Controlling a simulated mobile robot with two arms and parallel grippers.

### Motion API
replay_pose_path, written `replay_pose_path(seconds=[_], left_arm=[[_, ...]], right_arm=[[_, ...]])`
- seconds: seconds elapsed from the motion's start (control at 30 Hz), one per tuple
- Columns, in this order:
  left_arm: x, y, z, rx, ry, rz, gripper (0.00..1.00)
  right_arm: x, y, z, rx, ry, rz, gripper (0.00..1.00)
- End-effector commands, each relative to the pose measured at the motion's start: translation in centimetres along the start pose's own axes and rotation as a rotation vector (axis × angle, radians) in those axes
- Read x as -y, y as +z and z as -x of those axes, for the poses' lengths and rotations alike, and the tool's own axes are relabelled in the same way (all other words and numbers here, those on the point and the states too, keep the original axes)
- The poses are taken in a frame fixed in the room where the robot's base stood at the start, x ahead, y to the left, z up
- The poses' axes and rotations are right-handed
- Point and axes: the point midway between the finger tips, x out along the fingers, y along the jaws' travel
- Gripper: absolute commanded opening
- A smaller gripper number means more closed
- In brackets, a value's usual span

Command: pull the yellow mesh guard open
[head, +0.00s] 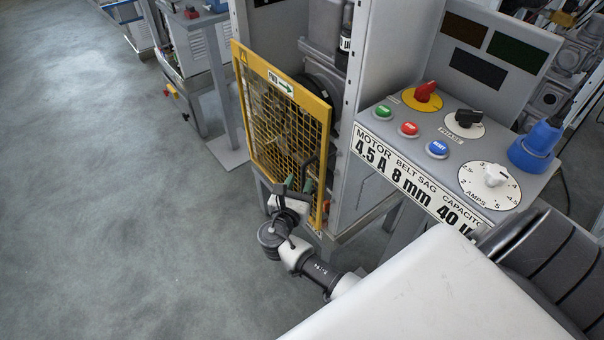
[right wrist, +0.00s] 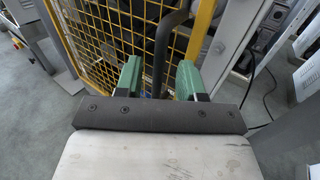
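The yellow mesh guard (head: 262,125) stands upright on the front of the grey machine cabinet in the head view, with a green arrow label on its top bar. Part of the cabinet's inside shows past its right edge. A dark curved handle (head: 305,167) sits low near that edge. My right gripper (head: 299,184) is at the handle. In the right wrist view, its green fingers (right wrist: 160,80) are apart on either side of the handle (right wrist: 162,45), with a gap visible on the left. The mesh (right wrist: 110,35) is just behind. My left gripper is not in view.
A control panel (head: 450,130) with knobs and buttons juts out right of the guard. A blue plug (head: 536,147) stands on it. A grey cabinet post (head: 343,120) is beside the guard's right edge. The floor (head: 120,200) left and in front is clear.

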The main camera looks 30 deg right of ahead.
Motion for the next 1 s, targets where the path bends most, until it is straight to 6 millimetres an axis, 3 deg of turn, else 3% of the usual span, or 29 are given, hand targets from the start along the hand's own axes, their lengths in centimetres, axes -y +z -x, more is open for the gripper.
replay_pose_path(seconds=[0.23, 0.6, 0.87, 1.0], left_arm=[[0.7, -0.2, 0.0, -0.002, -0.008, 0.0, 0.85], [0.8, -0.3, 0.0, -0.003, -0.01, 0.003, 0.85], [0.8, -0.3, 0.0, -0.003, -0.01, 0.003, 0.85], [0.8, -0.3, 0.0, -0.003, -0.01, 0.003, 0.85]], right_arm=[[0.0, 0.0, -3.2, 0.0, 0.0, 0.001, 0.39], [0.0, -0.1, -3.7, -0.002, 0.0, -0.001, 0.39], [0.0, -0.1, -3.7, -0.002, 0.0, -0.001, 0.0], [0.0, -0.1, -3.7, -0.002, 0.0, -0.001, 0.0]])
